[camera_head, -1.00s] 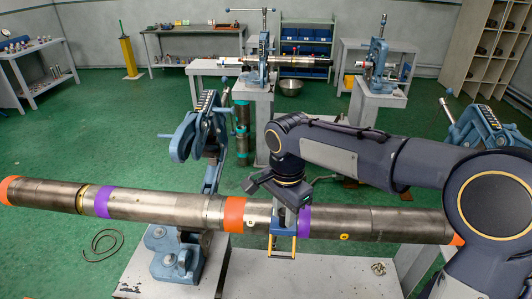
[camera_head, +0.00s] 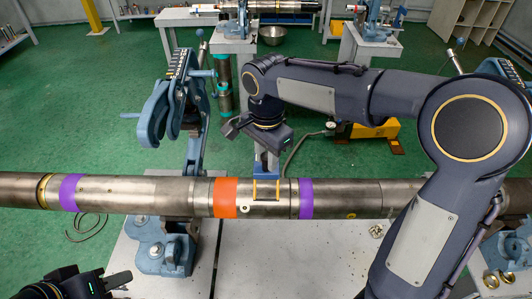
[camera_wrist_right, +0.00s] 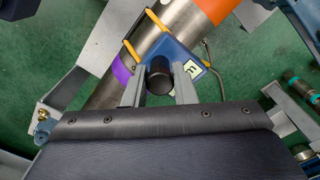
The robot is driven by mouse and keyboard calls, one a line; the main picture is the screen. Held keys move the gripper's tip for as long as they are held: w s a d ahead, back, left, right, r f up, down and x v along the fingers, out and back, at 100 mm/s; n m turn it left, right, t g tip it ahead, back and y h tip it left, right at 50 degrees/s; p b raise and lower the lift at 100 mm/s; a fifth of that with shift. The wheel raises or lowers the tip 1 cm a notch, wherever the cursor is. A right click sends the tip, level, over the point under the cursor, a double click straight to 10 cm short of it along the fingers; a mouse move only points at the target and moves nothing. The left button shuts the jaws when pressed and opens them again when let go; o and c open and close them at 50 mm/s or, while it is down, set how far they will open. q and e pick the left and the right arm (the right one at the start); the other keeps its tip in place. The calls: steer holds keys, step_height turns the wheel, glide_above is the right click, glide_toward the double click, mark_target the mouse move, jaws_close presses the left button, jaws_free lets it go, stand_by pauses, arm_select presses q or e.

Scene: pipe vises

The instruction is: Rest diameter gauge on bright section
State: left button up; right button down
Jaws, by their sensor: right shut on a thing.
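The long steel pipe (camera_head: 140,190) lies across the view. Its bright section (camera_head: 270,187) lies between an orange band (camera_head: 227,198) and a purple band (camera_head: 306,198). My right gripper (camera_head: 267,148) is shut on the black handle (camera_wrist_right: 159,76) of the diameter gauge, a blue body (camera_head: 266,165) with two yellow prongs (camera_wrist_right: 131,48). In the head view the prongs overlap the upper part of the bright section; I cannot tell whether they touch it. My left gripper (camera_head: 118,282) is at the bottom left, apart from the pipe, partly cut off; its opening is unclear.
A blue vise (camera_head: 165,245) on a grey bench (camera_head: 285,255) supports the pipe, with its upper jaw arm (camera_head: 175,108) swung open behind. A yellow pump (camera_head: 370,132) with a dial stands on the green floor. My right arm covers the pipe's right part.

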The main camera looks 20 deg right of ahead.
mark_target(266, 175)
step_height(266, 175, down, 4)
steer(key=b, duration=0.3)
steer(key=shift+f, duration=0.1)
steer(key=shift+f+b, duration=0.4)
steer(key=shift+f, duration=0.3)
steer(key=shift+a, duration=0.15)
stand_by(0.5)
steer(key=shift+f, duration=0.4)
stand_by(0.6)
steer(key=c, duration=1.1)
jaws_free()
steer(key=shift+s, duration=0.1)
steer(key=shift+r+p, duration=3.05)
steer(key=shift+r, duration=0.5)
